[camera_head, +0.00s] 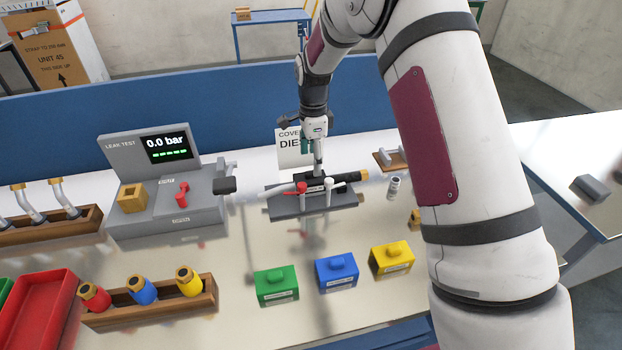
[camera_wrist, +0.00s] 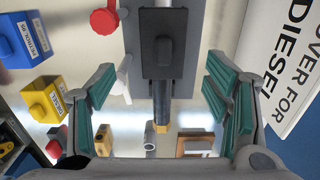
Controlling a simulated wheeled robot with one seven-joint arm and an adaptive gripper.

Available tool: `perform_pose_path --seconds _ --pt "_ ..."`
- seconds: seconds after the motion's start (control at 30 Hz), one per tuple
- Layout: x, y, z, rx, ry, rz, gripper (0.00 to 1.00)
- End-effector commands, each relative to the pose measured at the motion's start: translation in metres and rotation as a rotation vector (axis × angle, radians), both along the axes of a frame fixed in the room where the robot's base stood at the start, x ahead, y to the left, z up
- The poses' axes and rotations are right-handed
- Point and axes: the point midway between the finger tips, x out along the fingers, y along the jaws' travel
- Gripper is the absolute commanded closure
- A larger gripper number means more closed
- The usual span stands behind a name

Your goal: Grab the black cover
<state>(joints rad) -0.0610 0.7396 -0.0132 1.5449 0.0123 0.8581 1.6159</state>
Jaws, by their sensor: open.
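The black cover (camera_wrist: 163,58) is a rectangular block in the upper middle of the wrist view. It lies over a dark bar with a brass-coloured end, on a grey fixture plate (camera_wrist: 134,30). In the head view the cover (camera_head: 318,183) is small and partly hidden beneath my gripper (camera_head: 318,165), on the grey fixture. In the wrist view my gripper (camera_wrist: 160,80) is open, with teal-padded fingers to the left and right of the cover. I see no contact with the cover.
A red knob (camera_wrist: 104,20) and a white post (camera_wrist: 124,76) stand left of the cover. A sign (camera_head: 292,147) reading "COVER FOR DIESEL" stands just behind. Green (camera_head: 276,286), blue (camera_head: 337,270) and yellow (camera_head: 391,258) blocks sit in front. The leak tester (camera_head: 165,185) is left.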

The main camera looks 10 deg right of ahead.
Motion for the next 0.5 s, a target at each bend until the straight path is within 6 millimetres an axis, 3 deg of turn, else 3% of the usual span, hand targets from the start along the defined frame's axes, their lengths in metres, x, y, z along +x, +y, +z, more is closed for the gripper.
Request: perform_pose_path --seconds 0.1,0.5 --pt "-0.001 0.0 -0.016 0.0 0.001 0.001 0.29" --pt "0.001 0.005 -0.049 0.0 0.002 0.002 0.29"
